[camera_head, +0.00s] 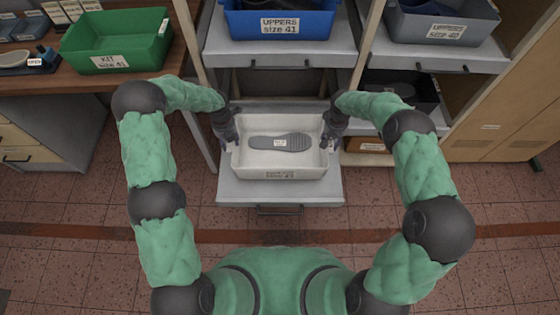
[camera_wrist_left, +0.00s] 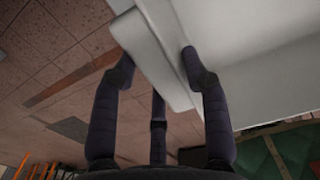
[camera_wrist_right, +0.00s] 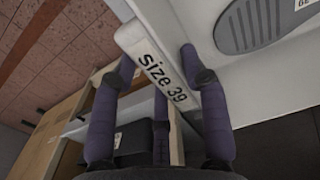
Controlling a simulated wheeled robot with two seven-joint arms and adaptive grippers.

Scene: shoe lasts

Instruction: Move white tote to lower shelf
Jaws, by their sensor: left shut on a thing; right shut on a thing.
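The white tote (camera_head: 279,161) is over the lower shelf (camera_head: 250,190), which is pulled out in the middle of the rack. I cannot tell whether the tote rests on it. A grey shoe sole (camera_head: 281,142) with a white label lies inside. My left gripper (camera_head: 232,143) is shut on the tote's left wall, which also shows in the left wrist view (camera_wrist_left: 160,60). My right gripper (camera_head: 328,141) is shut on the right wall, beside a "size 39" label (camera_wrist_right: 160,75) in the right wrist view. The sole also shows there (camera_wrist_right: 255,22).
A blue bin (camera_head: 281,22) labelled "UPPERS size 41" stands on the shelf above. A grey bin (camera_head: 442,22) stands on the upper right shelf. A green kit bin (camera_head: 117,40) is on the workbench at left. A wooden cabinet (camera_head: 505,110) is at right. The front floor is clear.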

